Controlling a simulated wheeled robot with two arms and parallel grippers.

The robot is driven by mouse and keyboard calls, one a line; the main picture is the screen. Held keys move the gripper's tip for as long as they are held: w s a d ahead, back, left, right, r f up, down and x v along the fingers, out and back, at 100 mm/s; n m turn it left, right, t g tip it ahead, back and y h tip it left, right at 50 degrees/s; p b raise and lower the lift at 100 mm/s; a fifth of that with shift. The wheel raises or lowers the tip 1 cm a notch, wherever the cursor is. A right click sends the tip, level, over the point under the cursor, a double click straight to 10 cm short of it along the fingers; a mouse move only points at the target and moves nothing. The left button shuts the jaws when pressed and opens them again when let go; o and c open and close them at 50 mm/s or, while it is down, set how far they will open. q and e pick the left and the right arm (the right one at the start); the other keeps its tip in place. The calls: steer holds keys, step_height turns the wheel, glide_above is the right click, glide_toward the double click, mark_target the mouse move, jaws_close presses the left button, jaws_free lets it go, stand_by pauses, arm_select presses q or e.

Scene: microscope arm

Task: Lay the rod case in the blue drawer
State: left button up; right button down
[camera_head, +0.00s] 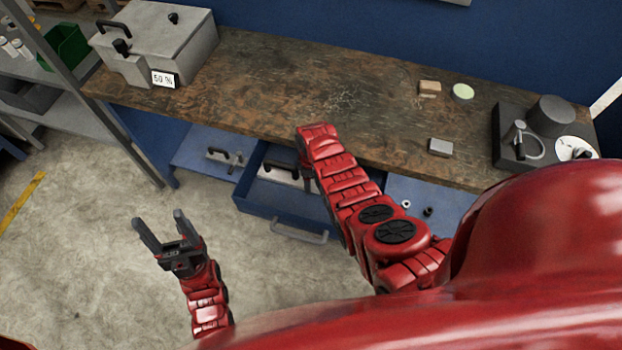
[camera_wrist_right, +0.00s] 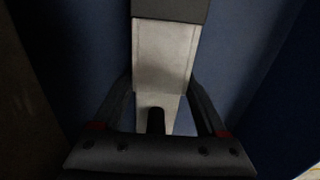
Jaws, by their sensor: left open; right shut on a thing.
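The blue drawer (camera_head: 255,213) is pulled out below the workbench, its grey handle (camera_head: 299,231) facing the floor side. The rod case (camera_head: 284,174), pale grey with dark parts, shows at the drawer's opening, partly hidden by my right arm. In the right wrist view, my right gripper (camera_wrist_right: 160,118) is shut on the rod case (camera_wrist_right: 163,58), with dark blue surfaces on both sides of it. Whether the case touches the drawer floor I cannot tell. The right fingertips are hidden in the head view. My left gripper (camera_head: 160,228) is open and empty above the concrete floor.
The wooden workbench (camera_head: 280,80) overhangs the drawer. It carries a grey box (camera_head: 165,45), small blocks and a dark device (camera_head: 515,150) at right. A blue surface (camera_head: 205,165) with small items lies left of the drawer. Floor around my left gripper is clear.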

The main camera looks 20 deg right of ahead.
steer(key=shift+f, duration=0.15)
steer(key=shift+c, duration=1)
jaws_free()
steer(key=shift+s, duration=0.1)
steer(key=shift+r, duration=0.2)
step_height(320, 180, up, 12)
steer(key=b, duration=0.2)
